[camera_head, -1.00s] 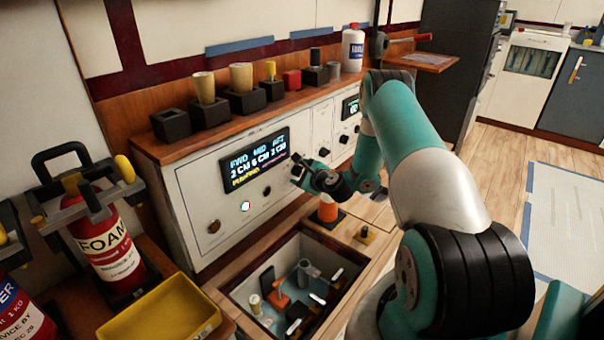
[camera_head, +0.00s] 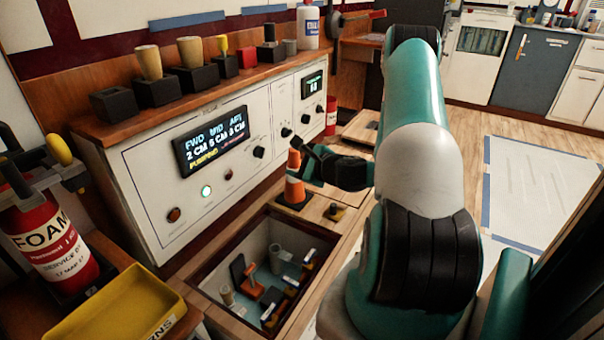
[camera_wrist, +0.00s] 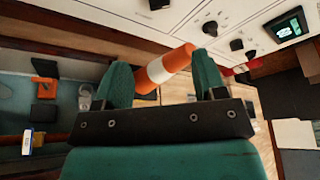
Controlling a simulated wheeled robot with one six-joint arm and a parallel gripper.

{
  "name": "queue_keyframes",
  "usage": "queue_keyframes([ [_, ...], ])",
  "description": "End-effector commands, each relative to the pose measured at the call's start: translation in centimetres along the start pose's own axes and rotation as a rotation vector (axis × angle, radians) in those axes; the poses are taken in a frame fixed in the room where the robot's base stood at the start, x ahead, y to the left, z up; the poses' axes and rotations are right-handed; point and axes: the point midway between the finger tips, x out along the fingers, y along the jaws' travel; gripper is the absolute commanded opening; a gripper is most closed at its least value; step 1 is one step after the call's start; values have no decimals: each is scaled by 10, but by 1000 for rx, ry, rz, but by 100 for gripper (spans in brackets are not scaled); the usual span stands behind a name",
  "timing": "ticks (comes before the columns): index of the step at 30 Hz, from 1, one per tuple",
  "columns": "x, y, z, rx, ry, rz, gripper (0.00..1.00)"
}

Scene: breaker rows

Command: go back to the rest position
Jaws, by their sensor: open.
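My gripper (camera_head: 306,163) is open and stands off the front of the white control panel (camera_head: 150,205), above the wooden counter. In the wrist view my gripper (camera_wrist: 163,82) shows two teal fingers spread apart. An orange and white cone (camera_head: 294,190) stands on the counter just behind the gripper. In the wrist view the cone (camera_wrist: 168,65) appears between and beyond the fingers; I cannot tell whether they touch it. The panel's display (camera_head: 211,141) reads FWD, MID and AFT with 2, 5 and 3 CM, and a lamp (camera_head: 206,191) glows pale green.
An open recessed bin (camera_head: 205,285) with several small items lies below the panel. A yellow tray (camera_head: 120,308) and a red FOAM extinguisher (camera_head: 45,240) are at left. Black holders (camera_head: 157,91), some holding plugs, and a white bottle (camera_head: 308,28) line the shelf. Open floor lies at right.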

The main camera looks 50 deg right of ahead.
Motion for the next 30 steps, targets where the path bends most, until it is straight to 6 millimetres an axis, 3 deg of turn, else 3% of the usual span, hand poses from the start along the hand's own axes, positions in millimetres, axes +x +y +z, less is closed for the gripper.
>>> queue_keyframes([
  [7, -13, 1, 0, 0, 0, 0, 64],
  [25, -13, 1, 2, -4, -4, 4, 64],
  [28, -9, 5, 20, -57, -46, 37, 64],
  [30, -4, 13, 48, -146, -118, 94, 64],
])
